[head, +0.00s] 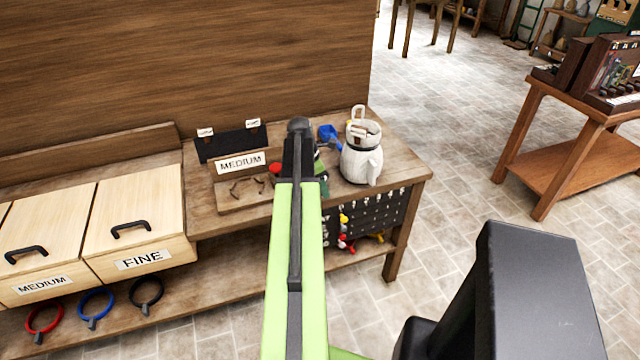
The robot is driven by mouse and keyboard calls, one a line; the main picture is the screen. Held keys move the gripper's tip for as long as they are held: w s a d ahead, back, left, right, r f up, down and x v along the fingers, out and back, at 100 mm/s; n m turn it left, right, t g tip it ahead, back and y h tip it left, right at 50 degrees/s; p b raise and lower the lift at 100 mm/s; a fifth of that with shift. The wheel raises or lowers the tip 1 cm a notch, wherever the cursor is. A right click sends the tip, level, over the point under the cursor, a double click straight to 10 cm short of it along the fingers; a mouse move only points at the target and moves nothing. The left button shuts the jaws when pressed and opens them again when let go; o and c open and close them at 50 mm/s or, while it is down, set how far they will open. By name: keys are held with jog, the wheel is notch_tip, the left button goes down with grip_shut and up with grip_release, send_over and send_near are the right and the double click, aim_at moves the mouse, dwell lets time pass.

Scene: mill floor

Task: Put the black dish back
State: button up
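I cannot make out a black dish for certain. A black ring (146,292) sits on the shelf edge below the bin marked FINE (142,240). My green arm reaches forward over the bench (404,165). My gripper (298,140) is at its far end, seen from behind as a dark shape above the bench, between the MEDIUM sign and the white jug. Its fingertips are hidden, and I cannot tell whether it holds anything.
A blue scoop (329,136) and a white jug (362,153) stand right of my gripper. A wooden tray with a MEDIUM sign (241,162) is left. A red ring (44,318) and a blue ring (96,302) sit below the bins.

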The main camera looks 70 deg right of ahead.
jog(key=p+v, duration=1.7)
jog(key=shift+r, duration=0.25)
jog(key=shift+f, duration=0.1)
